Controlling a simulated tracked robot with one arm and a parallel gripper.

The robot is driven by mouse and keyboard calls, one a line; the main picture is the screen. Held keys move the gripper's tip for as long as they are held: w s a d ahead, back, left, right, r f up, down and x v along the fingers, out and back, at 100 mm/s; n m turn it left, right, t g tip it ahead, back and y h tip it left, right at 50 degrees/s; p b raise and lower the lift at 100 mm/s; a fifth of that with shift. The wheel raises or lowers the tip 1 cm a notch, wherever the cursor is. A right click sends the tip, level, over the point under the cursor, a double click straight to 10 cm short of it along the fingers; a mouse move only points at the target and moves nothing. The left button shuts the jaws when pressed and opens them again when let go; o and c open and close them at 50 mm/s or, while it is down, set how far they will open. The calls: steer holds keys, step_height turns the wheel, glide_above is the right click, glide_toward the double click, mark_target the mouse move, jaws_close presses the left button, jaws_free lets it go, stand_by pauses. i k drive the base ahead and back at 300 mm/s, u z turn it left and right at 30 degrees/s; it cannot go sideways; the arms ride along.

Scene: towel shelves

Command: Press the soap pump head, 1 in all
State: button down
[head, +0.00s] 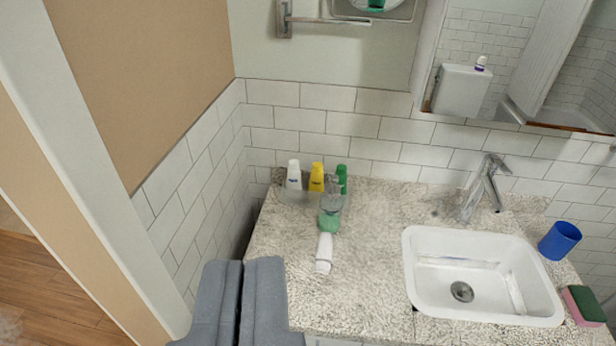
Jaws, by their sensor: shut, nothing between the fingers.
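The soap dispenser (330,219) is a small see-through bottle with green contents, standing on the left part of the speckled counter. Its pale pump head (333,186) is at the top, small and hard to make out against the bottles behind it. My gripper (243,262) shows at the lower left as two grey-blue fingers side by side. It is shut and empty. In the picture it is below and left of the dispenser, apart from it.
A white tube (324,253) lies in front of the dispenser. White (293,176), yellow (317,178) and green (342,179) bottles stand behind. Right are a sink (425,240), faucet (482,190), blue cup (559,241) and sponge (585,305). The counter (370,280) between is clear.

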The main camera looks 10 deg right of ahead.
mark_target(333, 178)
steer(key=u, duration=0.1)
steer(key=i, duration=1)
steer(key=z, duration=0.05)
